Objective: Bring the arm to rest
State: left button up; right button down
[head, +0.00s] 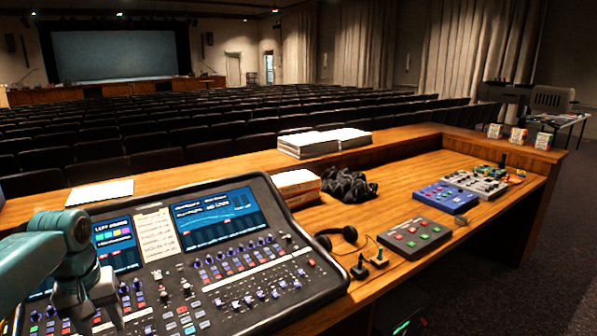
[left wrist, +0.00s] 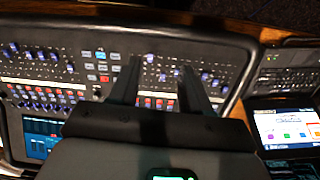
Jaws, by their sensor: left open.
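My left arm comes in from the left in the head view, over the left part of the mixing desk (head: 268,300). My left gripper (head: 92,312) points down there, and its tips are partly cut off by the bottom edge. In the left wrist view my left gripper (left wrist: 160,80) shows two dark fingers standing apart with nothing between them. The mixing desk (left wrist: 65,60) with its knobs and lit buttons lies beneath them. I cannot tell the height of the fingertips above the desk. My right gripper is in neither view.
A wooden counter (head: 410,170) runs to the right. It holds headphones (head: 338,238), a grey button box (head: 414,238), a blue box (head: 444,197), a black cable bundle (head: 347,185) and paper stacks (head: 322,142). A lit tablet-like screen (left wrist: 290,128) lies right of the desk in the wrist view.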

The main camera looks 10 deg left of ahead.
pick_arm(q)
jog(key=w+d+f+m+h, duration=0.1)
jog(key=d+f, duration=0.2)
jog(key=f, duration=0.3)
jog(key=w+d+f+m, duration=0.1)
jog(key=w+d+f, duration=0.1)
jog(key=d+f, duration=0.3)
jog(key=s+d+f+m+h, duration=0.1)
jog(key=s+d+f, duration=0.2)
jog(key=d+f, duration=0.45)
jog(key=s+d+f+m+h, duration=0.15)
jog(key=d+f, duration=0.25)
jog(key=f, duration=0.6)
jog(key=s+d+f, duration=0.4)
jog(key=s+d, duration=0.1)
jog(key=s, duration=0.4)
jog(key=s+d+f, duration=0.4)
jog(key=s+f, duration=0.1)
jog(key=s, duration=0.4)
jog(key=shift+d+f, duration=0.25)
jog(key=shift+d, duration=0.15)
jog(key=shift+m+h, duration=0.25)
